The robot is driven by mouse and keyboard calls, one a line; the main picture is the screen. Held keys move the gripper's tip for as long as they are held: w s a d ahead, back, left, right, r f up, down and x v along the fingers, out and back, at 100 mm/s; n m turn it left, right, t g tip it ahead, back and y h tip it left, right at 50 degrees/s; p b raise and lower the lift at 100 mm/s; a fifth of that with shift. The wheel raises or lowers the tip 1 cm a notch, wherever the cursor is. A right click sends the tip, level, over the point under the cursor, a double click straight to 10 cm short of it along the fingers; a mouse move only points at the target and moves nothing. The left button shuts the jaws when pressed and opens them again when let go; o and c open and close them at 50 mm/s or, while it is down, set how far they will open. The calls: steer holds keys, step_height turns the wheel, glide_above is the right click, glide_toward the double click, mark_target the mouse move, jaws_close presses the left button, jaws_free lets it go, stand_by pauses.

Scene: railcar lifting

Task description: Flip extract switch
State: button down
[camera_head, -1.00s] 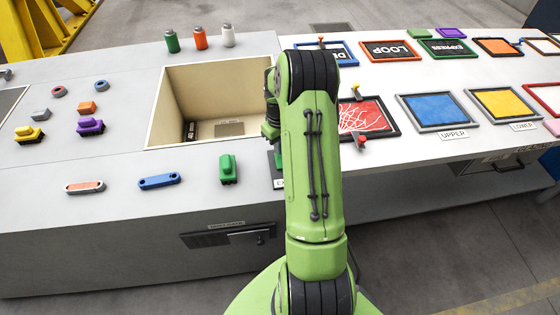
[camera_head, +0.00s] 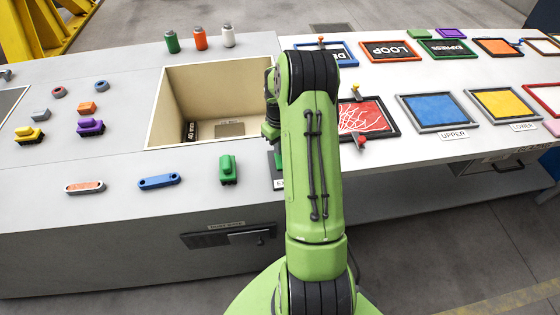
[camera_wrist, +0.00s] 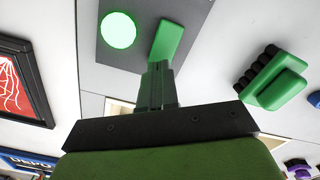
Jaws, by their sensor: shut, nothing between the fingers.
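The extract switch is a green lever (camera_wrist: 168,40) on a grey panel (camera_wrist: 143,14) in the wrist view. A round green light (camera_wrist: 118,30) glows on the panel, left of the lever. My gripper (camera_wrist: 158,68) is shut and empty, with its fingertips at the near end of the lever. I cannot tell whether they touch it. In the head view my arm hides most of the panel and my gripper. Only an edge of the panel (camera_head: 279,183), with a partly covered label, shows left of my arm.
A red-patterned picture frame (camera_head: 392,117) is right of my arm. A blue bar (camera_head: 159,181) lies near the front edge.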

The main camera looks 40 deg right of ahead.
steer(key=shift+f+b, duration=0.75)
steer(key=shift+f, duration=0.25)
stand_by(0.8)
step_height(320, 180, up, 7)
steer(key=p, duration=0.5)
steer(key=shift+r, duration=0.1)
stand_by(0.4)
